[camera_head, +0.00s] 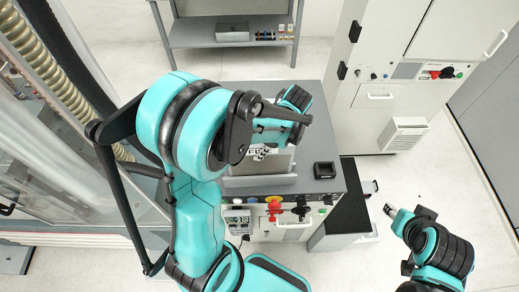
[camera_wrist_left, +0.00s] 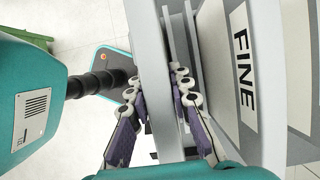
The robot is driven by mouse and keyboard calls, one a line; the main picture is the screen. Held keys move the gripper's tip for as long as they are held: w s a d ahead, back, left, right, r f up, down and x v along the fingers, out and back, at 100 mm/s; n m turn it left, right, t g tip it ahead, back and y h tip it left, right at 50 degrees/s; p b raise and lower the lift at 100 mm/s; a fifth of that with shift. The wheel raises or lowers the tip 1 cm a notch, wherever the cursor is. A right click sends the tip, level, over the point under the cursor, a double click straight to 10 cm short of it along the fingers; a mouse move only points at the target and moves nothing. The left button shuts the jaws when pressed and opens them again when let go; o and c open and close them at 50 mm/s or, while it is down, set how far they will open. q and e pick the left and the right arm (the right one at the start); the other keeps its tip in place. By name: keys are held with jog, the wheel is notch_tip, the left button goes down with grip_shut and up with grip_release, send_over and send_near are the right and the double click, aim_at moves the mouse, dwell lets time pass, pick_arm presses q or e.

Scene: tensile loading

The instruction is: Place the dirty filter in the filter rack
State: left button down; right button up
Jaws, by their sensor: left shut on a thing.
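My left gripper (camera_head: 262,153) is over the grey-topped cabinet, partly hidden by its own arm. In the left wrist view its fingers (camera_wrist_left: 158,92) are shut on the edge of a thin grey panel, which I take to be the dirty filter (camera_wrist_left: 146,40). Beside it on the right stands a grey slotted part with a label reading "FINE" (camera_wrist_left: 243,75), which seems to be the filter rack. In the head view a grey holder (camera_head: 258,182) sits under the gripper. Whether the panel is inside a slot I cannot tell. My right gripper (camera_head: 390,211) is at the lower right, small and away from the cabinet.
A small black box (camera_head: 324,170) sits on the cabinet top (camera_head: 318,130). Coloured knobs (camera_head: 274,204) line its front. A grey bench (camera_head: 195,32) stands at the back, and a glazed machine frame (camera_head: 60,130) is at left.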

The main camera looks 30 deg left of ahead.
pick_arm(q)
jog(key=shift+w+f, duration=0.1)
jog(key=shift+f, duration=0.1)
jog(key=c, duration=1.4)
grip_release()
jog(key=shift+r, duration=0.1)
